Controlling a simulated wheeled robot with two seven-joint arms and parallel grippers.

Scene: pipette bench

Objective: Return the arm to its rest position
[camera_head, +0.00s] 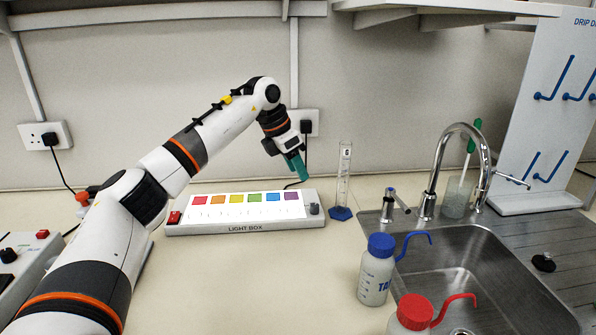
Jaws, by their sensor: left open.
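My left arm comes in from the lower left, rises over the bench and bends down at its wrist. My left gripper (299,168) has teal fingers and points down above the right end of the light box (240,229). It is open, and I see nothing between its fingers. It is seen nearly from the side, so the gap is hard to make out. The light box lies flat on the bench with a row of coloured squares on its lit face. My right gripper is not in view.
A clear measuring cylinder (343,178) with a blue foot stands right of the gripper. A blue-capped wash bottle (376,270) and a red-capped one (413,314) stand before the sink (470,270). A tap (432,180) and drip board (535,110) are at right. Front bench middle is clear.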

